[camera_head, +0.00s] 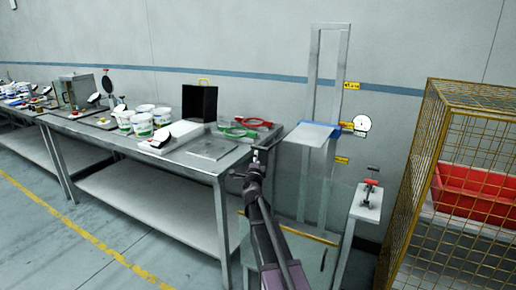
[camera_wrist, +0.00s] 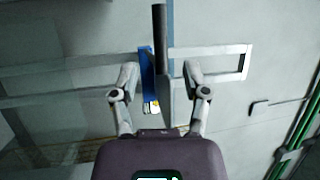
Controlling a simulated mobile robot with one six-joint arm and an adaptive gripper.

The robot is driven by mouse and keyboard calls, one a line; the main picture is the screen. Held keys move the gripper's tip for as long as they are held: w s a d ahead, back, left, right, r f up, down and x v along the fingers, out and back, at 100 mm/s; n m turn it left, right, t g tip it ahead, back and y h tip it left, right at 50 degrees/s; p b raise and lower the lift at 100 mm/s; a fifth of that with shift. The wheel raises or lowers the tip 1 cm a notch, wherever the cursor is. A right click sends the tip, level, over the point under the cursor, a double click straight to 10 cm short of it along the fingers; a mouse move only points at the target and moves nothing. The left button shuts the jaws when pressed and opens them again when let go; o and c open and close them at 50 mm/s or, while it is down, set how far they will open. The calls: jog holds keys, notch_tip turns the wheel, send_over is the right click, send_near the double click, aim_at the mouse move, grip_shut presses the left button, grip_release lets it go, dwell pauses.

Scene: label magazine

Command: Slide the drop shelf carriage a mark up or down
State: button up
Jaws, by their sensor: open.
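The drop shelf carriage shows in the head view as a pale flat shelf (camera_head: 309,136) with a blue back edge, partway up a grey upright frame (camera_head: 345,60). Yellow marks sit beside the frame: an upper one (camera_head: 352,86), one near shelf height and a lower one (camera_head: 342,160). My gripper (camera_head: 256,160) is in front of the shelf, to its lower left in the picture. In the wrist view my gripper (camera_wrist: 161,76) is open, with the shelf seen edge-on (camera_wrist: 165,88) between its fingers. The blue part (camera_wrist: 146,66) is behind. I see no contact; the depth gap is unclear.
A grey workbench (camera_head: 207,148) with white tubs (camera_head: 143,124), a black box and red and green tools stands left. A small stand (camera_head: 368,204) with a clamp is right of the frame, and a yellow mesh cage (camera_head: 437,130) with a red bin (camera_head: 476,192) is farther right.

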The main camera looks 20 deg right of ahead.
aim_at(258, 148)
jog(key=p+x, duration=0.1)
jog(key=x, duration=0.7)
jog(key=shift+d+r, duration=0.1)
grip_shut()
